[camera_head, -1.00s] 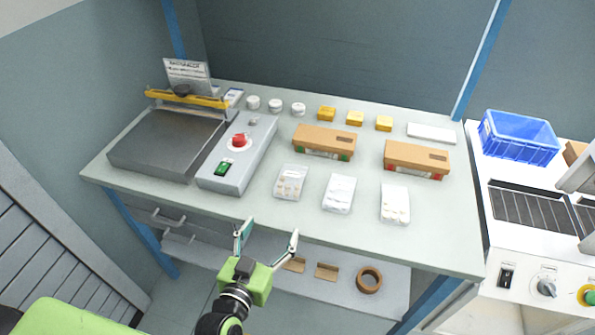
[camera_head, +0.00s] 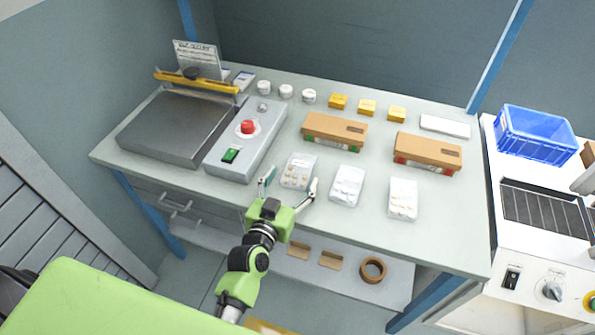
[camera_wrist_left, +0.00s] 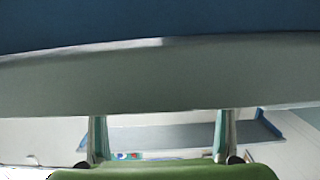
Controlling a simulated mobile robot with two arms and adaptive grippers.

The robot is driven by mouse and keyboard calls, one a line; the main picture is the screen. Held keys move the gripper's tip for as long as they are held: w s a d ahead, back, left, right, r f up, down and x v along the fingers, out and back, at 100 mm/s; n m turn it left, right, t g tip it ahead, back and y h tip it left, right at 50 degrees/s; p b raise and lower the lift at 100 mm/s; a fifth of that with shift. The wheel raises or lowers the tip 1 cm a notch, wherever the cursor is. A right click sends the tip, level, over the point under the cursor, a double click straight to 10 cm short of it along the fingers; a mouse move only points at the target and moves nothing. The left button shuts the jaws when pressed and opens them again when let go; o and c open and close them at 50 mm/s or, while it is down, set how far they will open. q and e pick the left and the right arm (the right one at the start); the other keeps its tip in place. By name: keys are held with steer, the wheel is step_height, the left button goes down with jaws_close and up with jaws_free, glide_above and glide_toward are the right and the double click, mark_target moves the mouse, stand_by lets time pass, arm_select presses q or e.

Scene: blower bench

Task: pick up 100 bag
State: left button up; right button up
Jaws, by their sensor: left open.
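Three clear bags with small pale contents lie in a row near the table's front edge: a left bag (camera_head: 299,170), a middle bag (camera_head: 346,186) and a right bag (camera_head: 402,199). I cannot read any number on them. My left gripper (camera_head: 292,177) is open and empty at the near side of the left bag, one finger toward each side of it. I cannot tell whether it touches. In the left wrist view its two fingers (camera_wrist_left: 161,135) stand wide apart, and no bag can be made out there. My right gripper is not in view.
A grey sealing machine (camera_head: 178,128) with a control box (camera_head: 243,145) stands left of the bags. Two brown cartons (camera_head: 335,131) (camera_head: 427,152), small yellow boxes (camera_head: 367,107) and white tubs (camera_head: 286,91) are behind. A blue crate (camera_head: 535,134) stands right. A lower shelf holds a tape roll (camera_head: 373,270).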

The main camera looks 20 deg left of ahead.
mark_target(297, 170)
arm_select(q)
steer(key=w, duration=0.2)
steer(key=w+f, duration=0.1)
steer(key=w, duration=0.1)
steer(key=shift+w+d, duration=0.15)
steer(key=shift+w, duration=0.05)
steer(key=shift+s, duration=0.1)
steer(key=c, duration=1.3)
steer(key=shift+r+p, duration=0.2)
steer(key=shift+p, duration=0.1)
